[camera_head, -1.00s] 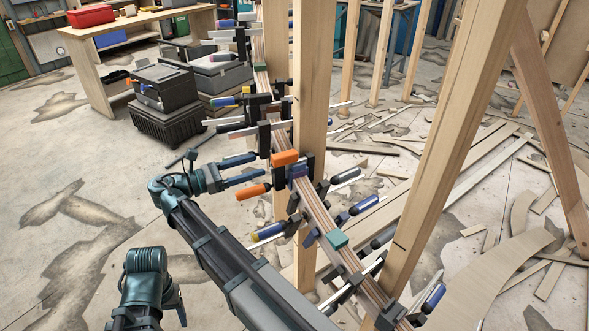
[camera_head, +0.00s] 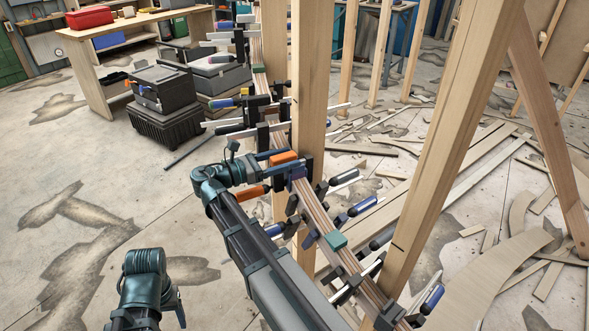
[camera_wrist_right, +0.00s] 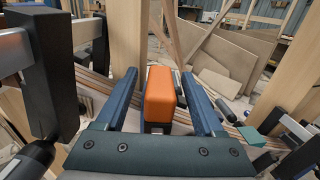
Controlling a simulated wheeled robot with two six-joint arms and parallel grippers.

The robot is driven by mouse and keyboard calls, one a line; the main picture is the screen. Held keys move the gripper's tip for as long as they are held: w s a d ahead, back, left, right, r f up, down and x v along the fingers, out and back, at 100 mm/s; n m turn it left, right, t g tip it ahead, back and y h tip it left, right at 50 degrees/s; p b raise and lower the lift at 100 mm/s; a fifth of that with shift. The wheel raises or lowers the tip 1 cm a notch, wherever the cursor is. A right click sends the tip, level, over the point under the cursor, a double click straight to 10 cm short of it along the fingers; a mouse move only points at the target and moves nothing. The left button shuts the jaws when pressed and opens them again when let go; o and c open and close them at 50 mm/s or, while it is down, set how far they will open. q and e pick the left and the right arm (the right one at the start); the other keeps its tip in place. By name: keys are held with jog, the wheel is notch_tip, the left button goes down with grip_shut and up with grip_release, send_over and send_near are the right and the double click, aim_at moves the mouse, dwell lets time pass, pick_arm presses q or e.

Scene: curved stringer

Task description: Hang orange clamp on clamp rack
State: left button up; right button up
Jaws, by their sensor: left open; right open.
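The orange clamp (camera_head: 285,157) is on the curved wooden stringer (camera_head: 316,208), with its orange block on top and its orange handle (camera_head: 250,191) sticking out to the left. My right gripper (camera_head: 275,163) is at the clamp, with its fingers reaching toward the orange block. In the right wrist view the orange block (camera_wrist_right: 160,95) stands between the two open fingers, with a gap on each side. My left gripper (camera_head: 172,310) is low at the left, away from the stringer; its fingers are mostly hidden. I cannot make out a clamp rack.
Several other clamps, one with a green block (camera_head: 335,240), line the stringer close to the orange one. Upright wooden posts (camera_head: 310,100) stand beside it. A black clamp (camera_wrist_right: 50,70) is close left in the wrist view. Dark cases (camera_head: 165,100) and a workbench (camera_head: 105,85) stand behind.

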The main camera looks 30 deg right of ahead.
jog(key=shift+s+d, duration=0.1)
jog(key=shift+d, duration=1)
grip_shut()
dwell(0.5)
